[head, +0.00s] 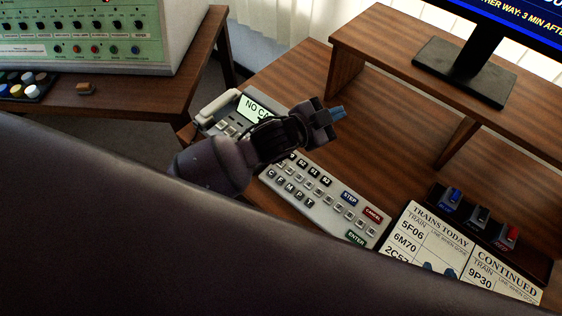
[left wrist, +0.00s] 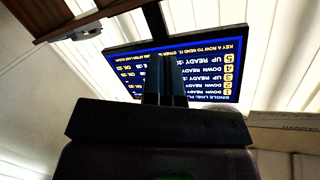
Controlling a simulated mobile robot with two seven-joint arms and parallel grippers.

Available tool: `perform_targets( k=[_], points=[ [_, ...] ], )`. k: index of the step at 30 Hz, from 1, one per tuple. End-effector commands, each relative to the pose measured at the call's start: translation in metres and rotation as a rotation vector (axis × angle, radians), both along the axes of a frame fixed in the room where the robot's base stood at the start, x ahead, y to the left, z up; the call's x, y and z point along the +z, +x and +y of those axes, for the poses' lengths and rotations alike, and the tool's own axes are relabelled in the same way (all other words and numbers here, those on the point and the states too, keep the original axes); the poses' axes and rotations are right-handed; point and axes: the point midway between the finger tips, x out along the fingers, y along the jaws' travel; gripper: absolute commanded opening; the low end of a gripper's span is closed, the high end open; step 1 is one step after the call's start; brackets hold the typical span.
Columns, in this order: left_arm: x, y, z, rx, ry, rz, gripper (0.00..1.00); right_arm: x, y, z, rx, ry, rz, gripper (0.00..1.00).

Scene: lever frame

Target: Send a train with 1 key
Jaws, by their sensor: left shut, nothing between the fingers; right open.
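A grey keyboard (head: 319,202) lies on the desk, with rows of small keys, a blue STEP key (head: 349,198), a red CANCEL key (head: 373,215) and a green ENTER key (head: 356,238). My left gripper (head: 337,113) is shut and empty, above the desk beyond the keyboard's upper left end; its arm hides some keys there. In the left wrist view its shut fingers (left wrist: 165,88) stand before the upside-down monitor (left wrist: 222,65), which lists numbered UP and DOWN READY rows. Blue tips of my right gripper (head: 439,270) show apart over the train cards; the rest is hidden.
A phone (head: 217,107) with a lit display stands left of my left gripper. A dark box (head: 487,236) with blue, black and red switches sits beyond the TRAINS TODAY card (head: 437,233). A raised shelf (head: 398,47) carries the monitor. Desk between is clear.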

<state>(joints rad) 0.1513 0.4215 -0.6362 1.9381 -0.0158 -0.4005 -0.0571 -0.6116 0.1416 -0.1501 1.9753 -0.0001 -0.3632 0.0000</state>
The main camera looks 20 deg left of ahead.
Motion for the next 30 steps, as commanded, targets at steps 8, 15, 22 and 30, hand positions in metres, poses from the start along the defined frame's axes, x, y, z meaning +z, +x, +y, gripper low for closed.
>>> perform_targets(
  k=[8,15,22,30],
  points=[
    [0.010,0.001,-0.042,-0.174,0.246,-0.134,0.00,0.002,-0.001,0.000,0.000,0.000,0.004,0.43],
    [0.003,-0.002,-0.060,-0.314,0.516,-0.271,0.00,0.003,-0.003,0.000,-0.001,0.001,0.008,0.43],
    [-0.014,-0.002,-0.059,-0.445,0.830,-0.424,0.00,0.004,-0.004,0.000,-0.002,0.000,0.012,0.43],
    [-0.046,0.004,-0.027,-0.611,1.274,-0.622,0.00,0.004,-0.006,-0.001,-0.003,0.001,0.018,0.43]
  ],
)
